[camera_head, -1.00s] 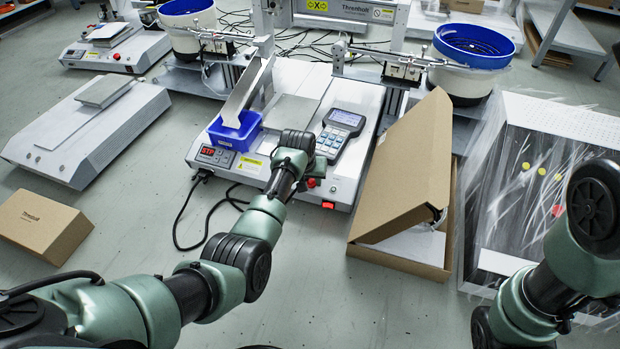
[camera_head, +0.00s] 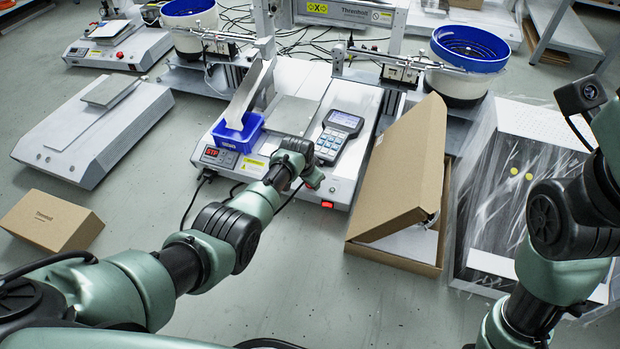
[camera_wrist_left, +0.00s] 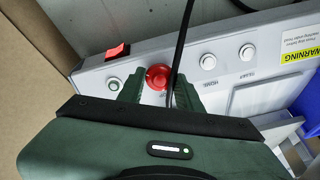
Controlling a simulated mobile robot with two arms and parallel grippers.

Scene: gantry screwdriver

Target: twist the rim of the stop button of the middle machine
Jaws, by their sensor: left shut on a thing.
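The middle machine (camera_head: 352,172) is a white low unit with a sloped front panel. In the left wrist view its round red stop button (camera_wrist_left: 158,75) stands on the panel beside a small pale button (camera_wrist_left: 113,84). My left gripper (camera_wrist_left: 158,86) has one finger on each side of the stop button and is shut on it. In the head view my left gripper (camera_head: 313,179) is at the panel's right part and hides the stop button. My right arm is at the right edge of the head view, its gripper out of frame.
A red rocker switch (camera_head: 327,205) sits just right of the gripper. A keypad unit (camera_head: 340,135) and a blue bin (camera_head: 238,131) stand on the machine. An open cardboard box (camera_head: 408,180) is close on its right. A black cable (camera_wrist_left: 182,45) crosses the wrist view near the button.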

